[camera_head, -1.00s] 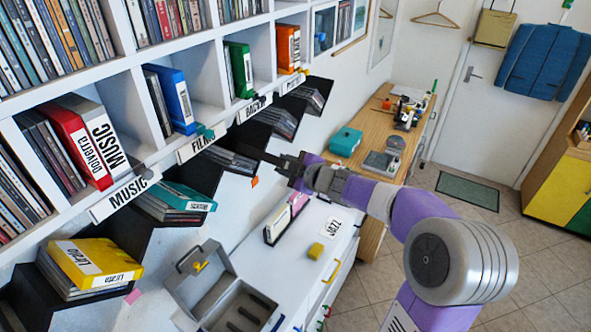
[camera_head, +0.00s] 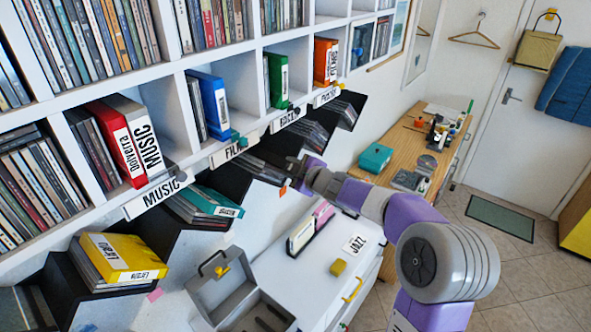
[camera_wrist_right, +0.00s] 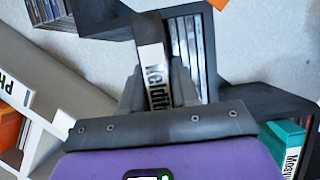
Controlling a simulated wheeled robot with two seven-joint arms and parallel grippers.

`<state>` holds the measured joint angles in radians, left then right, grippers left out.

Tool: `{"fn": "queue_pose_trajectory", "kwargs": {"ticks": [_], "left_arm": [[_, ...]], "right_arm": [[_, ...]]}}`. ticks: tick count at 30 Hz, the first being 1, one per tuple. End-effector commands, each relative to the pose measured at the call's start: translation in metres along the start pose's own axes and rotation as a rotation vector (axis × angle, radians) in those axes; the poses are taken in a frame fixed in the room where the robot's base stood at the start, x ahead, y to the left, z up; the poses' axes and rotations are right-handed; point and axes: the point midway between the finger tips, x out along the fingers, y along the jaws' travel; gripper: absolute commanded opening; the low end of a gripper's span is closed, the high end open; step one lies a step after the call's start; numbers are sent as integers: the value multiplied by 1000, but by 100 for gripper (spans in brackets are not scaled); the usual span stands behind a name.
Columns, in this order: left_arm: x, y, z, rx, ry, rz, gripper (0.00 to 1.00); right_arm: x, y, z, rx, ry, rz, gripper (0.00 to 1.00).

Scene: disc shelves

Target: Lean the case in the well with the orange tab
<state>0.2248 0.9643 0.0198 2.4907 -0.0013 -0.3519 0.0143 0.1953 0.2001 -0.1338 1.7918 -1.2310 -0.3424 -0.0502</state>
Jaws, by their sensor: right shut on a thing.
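My right gripper (camera_head: 296,168) is shut on a case, whose white spine (camera_wrist_right: 155,68) with black lettering shows between the fingers in the wrist view. The case stands edge-on at a dark angled well holding several cases (camera_wrist_right: 190,60); I cannot tell whether it touches them. In the head view, these cases (camera_head: 262,165) lie left of the gripper, and the held case is mostly hidden. An orange tab (camera_head: 284,187) is on the wall just below that well, and it shows at the top edge of the wrist view (camera_wrist_right: 218,4). My left gripper is out of view.
Neighbouring wells hold teal cases (camera_head: 215,203), a yellow case (camera_head: 122,258) and dark cases (camera_head: 310,133). The white shelf (camera_head: 228,146) with labels runs above the wells. Below are a grey open box (camera_head: 225,290) and a white cabinet top (camera_head: 325,254) with a pink-and-white case.

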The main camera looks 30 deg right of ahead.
Motion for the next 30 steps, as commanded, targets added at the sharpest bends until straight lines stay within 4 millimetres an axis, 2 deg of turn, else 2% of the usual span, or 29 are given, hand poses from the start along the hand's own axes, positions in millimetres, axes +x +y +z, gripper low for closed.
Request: {"fn": "queue_pose_trajectory", "kwargs": {"ticks": [8, 9, 14, 15, 24, 30], "left_arm": [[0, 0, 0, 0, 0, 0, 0], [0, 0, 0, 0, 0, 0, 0], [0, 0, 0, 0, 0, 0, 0], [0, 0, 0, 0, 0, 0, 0], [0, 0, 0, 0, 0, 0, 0], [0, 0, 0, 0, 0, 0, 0]], "right_arm": [[1, 0, -1, 0, 1, 1, 0], [1, 0, -1, 0, 1, 1, 33], [1, 0, -1, 0, 1, 0, 57], [1, 0, -1, 0, 1, 0, 60], [-2, 0, 0, 0, -1, 0, 60], [-26, 1, 0, -1, 0, 2, 60]]}}
